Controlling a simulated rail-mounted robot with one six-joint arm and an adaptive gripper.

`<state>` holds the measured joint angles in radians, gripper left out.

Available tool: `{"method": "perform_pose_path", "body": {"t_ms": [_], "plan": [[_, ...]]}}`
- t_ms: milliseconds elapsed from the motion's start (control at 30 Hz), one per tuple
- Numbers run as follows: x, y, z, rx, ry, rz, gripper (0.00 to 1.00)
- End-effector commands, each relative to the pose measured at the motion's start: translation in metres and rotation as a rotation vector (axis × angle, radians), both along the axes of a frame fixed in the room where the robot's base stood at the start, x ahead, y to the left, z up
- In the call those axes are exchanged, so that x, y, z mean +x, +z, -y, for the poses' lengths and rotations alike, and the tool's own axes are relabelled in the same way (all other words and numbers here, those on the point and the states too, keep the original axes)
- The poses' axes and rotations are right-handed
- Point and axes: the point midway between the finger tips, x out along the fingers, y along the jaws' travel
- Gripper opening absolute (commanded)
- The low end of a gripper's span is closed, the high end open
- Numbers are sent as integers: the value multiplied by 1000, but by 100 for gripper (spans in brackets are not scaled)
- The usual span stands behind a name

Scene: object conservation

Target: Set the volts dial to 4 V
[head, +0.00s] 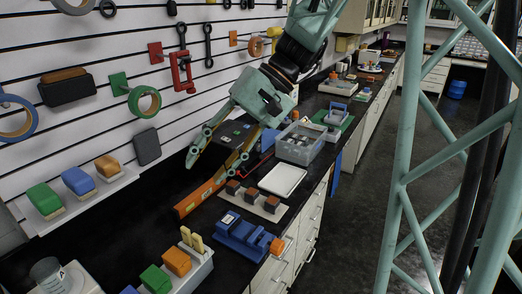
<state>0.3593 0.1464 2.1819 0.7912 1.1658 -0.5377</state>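My gripper (212,164) is teal and hangs over the back bench near the slatted wall, at the middle of the head view. Its two fingers are spread apart, with nothing seen between them. A black box (229,134) with small coloured patches on top stands just behind and partly between the fingers. It may carry the volts dial, but no dial, pointer or scale can be made out at this size. I cannot tell whether the gripper touches the box.
An orange rail (201,194) lies below the gripper. A block holder (252,200), a white tray (282,179), a grey bin (301,142) and a blue vise-like fixture (243,236) crowd the bench. Tools hang on the wall. Bare black bench shows at the left of the rail.

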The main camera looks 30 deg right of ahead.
Motion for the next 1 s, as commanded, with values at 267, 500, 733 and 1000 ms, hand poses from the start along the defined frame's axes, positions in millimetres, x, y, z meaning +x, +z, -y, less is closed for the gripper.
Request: {"method": "perform_pose_path", "body": {"t_ms": [267, 500, 733, 1000], "plan": [[46, -12, 17, 104, -52, 7, 38], [85, -25, 37, 191, -103, 25, 38], [122, -38, 60, 270, -157, 50, 38], [163, -57, 93, 358, -226, 88, 38]]}}
